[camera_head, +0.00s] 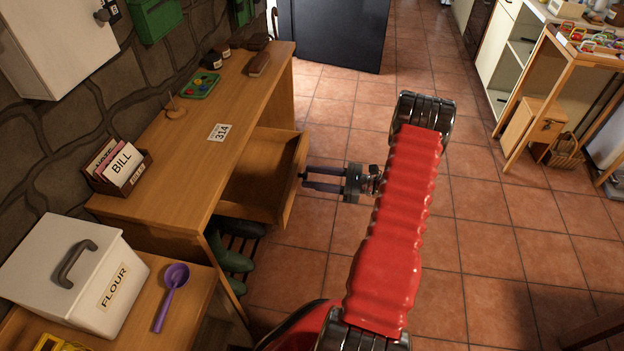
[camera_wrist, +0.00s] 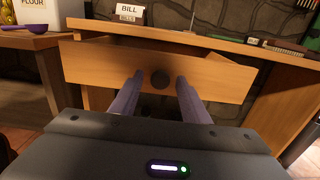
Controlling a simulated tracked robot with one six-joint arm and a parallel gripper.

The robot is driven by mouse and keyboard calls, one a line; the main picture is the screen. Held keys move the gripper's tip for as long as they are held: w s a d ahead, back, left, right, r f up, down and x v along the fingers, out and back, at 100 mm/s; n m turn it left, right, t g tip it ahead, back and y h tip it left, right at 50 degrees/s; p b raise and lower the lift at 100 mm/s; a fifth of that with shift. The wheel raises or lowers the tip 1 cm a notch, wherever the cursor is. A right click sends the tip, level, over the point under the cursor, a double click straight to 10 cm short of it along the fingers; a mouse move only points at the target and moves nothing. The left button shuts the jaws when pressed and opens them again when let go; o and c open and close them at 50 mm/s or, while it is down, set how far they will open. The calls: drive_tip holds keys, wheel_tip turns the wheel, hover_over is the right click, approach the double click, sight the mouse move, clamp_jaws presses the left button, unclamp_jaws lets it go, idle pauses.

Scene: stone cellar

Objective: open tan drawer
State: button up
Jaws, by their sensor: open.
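The tan drawer (camera_head: 262,178) of the wooden desk is pulled out, and its empty-looking inside shows in the head view. Its front panel (camera_wrist: 97,64) fills the upper part of the wrist view, with a dark round knob (camera_wrist: 160,79) in the middle. My gripper (camera_head: 304,181) is open just in front of the panel. In the wrist view, the fingers of my gripper (camera_wrist: 160,84) stand to the left and right of the knob, with a gap on each side. I cannot tell how far they reach past it.
The desk top (camera_head: 185,150) holds a card box (camera_head: 117,165), a 314 card and a green tray (camera_head: 201,85). A flour bin (camera_head: 75,273) and purple scoop (camera_head: 171,291) stand on a nearer surface. Green boots (camera_head: 232,259) are below the drawer.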

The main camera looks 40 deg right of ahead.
drive_tip(key=v, duration=1.3)
drive_tip(key=shift+s+d, duration=0.2)
drive_tip(key=shift+s, duration=0.05)
drive_tip(key=shift+f, duration=0.15)
drive_tip(key=s+a+f+n+g, duration=0.2)
drive_tip(key=s+a+n+g, duration=0.35)
drive_tip(key=a+g, duration=0.35)
drive_tip(key=s+a+r+n+h, duration=0.1)
drive_tip(key=a+r+n+h, duration=1)
drive_tip(key=a+r+n, duration=1.2)
drive_tip(key=a+r, duration=0.8)
drive_tip(key=shift+r, duration=0.35)
